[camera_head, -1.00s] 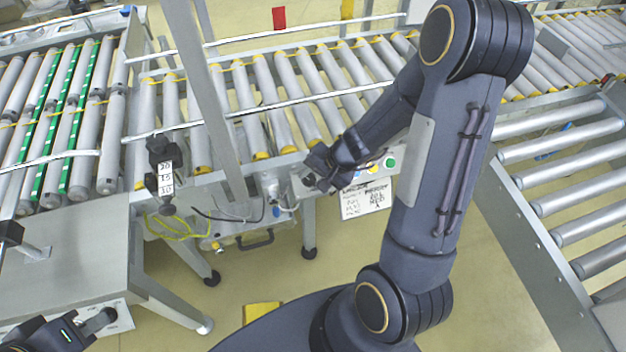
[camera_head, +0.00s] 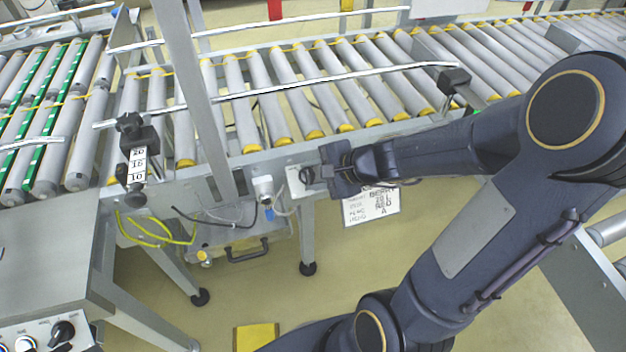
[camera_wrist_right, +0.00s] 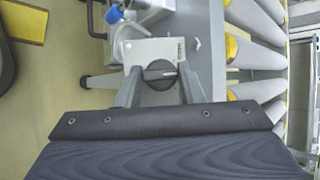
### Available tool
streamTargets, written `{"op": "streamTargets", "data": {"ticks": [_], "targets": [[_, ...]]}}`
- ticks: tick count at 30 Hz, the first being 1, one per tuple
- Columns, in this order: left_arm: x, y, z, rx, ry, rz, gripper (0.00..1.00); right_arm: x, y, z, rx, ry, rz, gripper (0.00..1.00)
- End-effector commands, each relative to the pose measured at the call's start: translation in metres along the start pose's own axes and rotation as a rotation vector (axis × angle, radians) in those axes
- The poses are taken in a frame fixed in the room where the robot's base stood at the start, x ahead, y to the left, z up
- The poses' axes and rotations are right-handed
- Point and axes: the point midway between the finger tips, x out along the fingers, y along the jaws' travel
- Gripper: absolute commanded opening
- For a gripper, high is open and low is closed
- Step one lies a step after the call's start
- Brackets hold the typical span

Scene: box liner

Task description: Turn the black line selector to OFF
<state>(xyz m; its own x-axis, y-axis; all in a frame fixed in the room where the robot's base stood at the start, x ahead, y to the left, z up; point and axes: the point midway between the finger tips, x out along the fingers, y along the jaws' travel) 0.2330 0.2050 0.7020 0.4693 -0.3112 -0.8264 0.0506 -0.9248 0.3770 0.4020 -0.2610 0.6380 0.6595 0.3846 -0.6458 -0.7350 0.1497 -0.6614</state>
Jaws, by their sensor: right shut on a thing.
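The black line selector (camera_wrist_right: 160,74) is a round knob on a light grey control box in the right wrist view. A pale mark on it lies roughly sideways there, toward the right. In the head view my right gripper (camera_head: 318,174) reaches in from the right and hides the rest of the box. My left gripper is out of view.
A white handwritten sign (camera_head: 371,206) hangs below the box. A grey post (camera_head: 200,95) and a black clamp with a number scale (camera_head: 138,160) stand to the left. Another panel with a black knob (camera_head: 62,332) is at the lower left. Rollers (camera_head: 300,90) lie behind.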

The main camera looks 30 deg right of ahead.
Motion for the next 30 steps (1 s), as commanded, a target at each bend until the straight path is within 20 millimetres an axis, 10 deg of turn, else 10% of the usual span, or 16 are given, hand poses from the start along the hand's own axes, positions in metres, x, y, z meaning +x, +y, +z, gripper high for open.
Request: {"op": "streamTargets", "data": {"ticks": [16, 17, 21, 30], "targets": [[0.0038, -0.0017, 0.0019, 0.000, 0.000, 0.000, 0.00, 0.0002, -0.0009, 0.0030, 0.021, -0.008, -0.016, 0.12], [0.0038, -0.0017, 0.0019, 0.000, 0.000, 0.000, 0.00, 0.0002, -0.0008, 0.0030, 0.021, -0.009, -0.016, 0.37], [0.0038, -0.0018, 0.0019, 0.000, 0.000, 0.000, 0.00, 0.0001, -0.0005, 0.0021, 0.022, -0.006, -0.015, 0.56], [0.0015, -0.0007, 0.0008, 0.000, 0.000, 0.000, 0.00, -0.0010, -0.0021, 0.0008, 0.016, -0.001, -0.012, 0.56]]}}
